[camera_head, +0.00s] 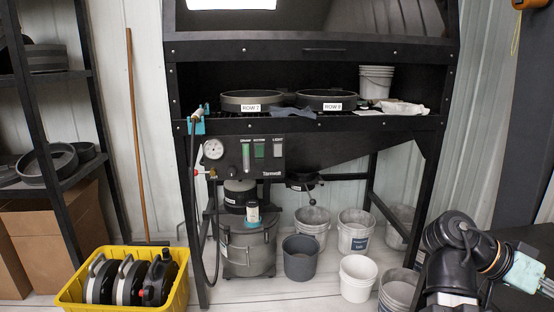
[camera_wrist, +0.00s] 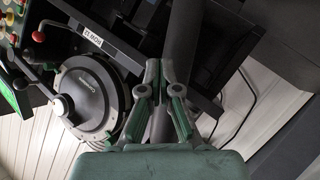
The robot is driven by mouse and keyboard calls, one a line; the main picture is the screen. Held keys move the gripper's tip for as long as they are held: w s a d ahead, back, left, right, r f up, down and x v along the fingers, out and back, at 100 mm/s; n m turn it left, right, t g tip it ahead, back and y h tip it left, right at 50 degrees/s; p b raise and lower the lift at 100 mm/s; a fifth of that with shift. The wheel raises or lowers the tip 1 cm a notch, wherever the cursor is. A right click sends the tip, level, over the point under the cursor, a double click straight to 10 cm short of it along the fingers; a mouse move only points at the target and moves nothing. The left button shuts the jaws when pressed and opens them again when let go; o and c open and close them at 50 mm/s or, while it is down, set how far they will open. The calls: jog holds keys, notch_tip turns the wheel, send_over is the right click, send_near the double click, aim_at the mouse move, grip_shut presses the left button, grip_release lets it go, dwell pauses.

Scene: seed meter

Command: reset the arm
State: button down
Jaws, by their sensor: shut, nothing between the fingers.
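My gripper (camera_wrist: 160,68) shows in the wrist view with its two grey-green fingers close together and nothing between them. My black arm shows at the lower right in the head view, bent beside the bench's right leg; the gripper itself cannot be made out there. In the wrist view, a dark round housing (camera_wrist: 82,98) with a pale-knobbed lever lies left of the fingers, apart from them. A labelled black bar (camera_wrist: 120,55) runs behind it. A grey tube or post passes behind the fingers.
The black bench (camera_head: 400,123) holds two round sieves, ROW 2 (camera_head: 251,108) and ROW 3 (camera_head: 326,107). Buckets, including a white one (camera_head: 358,277), stand below. A yellow crate (camera_head: 122,309) and shelving (camera_head: 76,185) stand left. Floor between crate and buckets is partly clear.

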jog(key=w+a+f+n+t+y+p, duration=0.4)
jog(key=w+f+n+p, duration=0.6)
jog(key=w+f+p, duration=0.6)
jog(key=s+a+f+n+y+p, duration=0.1)
jog(key=s+a+f+n+p, duration=0.15)
jog(key=a+f, duration=0.35)
jog(key=s+a+f+n+y+p, duration=0.25)
jog(key=a+f, duration=0.25)
jog(key=f, duration=0.4)
jog(key=s+a+f+g+y+p, duration=0.1)
jog(key=s+a+f+p, duration=0.2)
jog(key=s, duration=0.4)
jog(key=s+a+f+n+g+y+p, duration=0.1)
jog(key=s+a+f+y+p, duration=0.1)
jog(key=s+a+p, duration=0.3)
jog(key=s+a+f+g+y+p, duration=0.2)
jog(key=s+a+f+p, duration=0.2)
jog(key=s+a, duration=0.4)
jog(key=shift+s+f, duration=0.25)
jog(key=shift+s, duration=0.55)
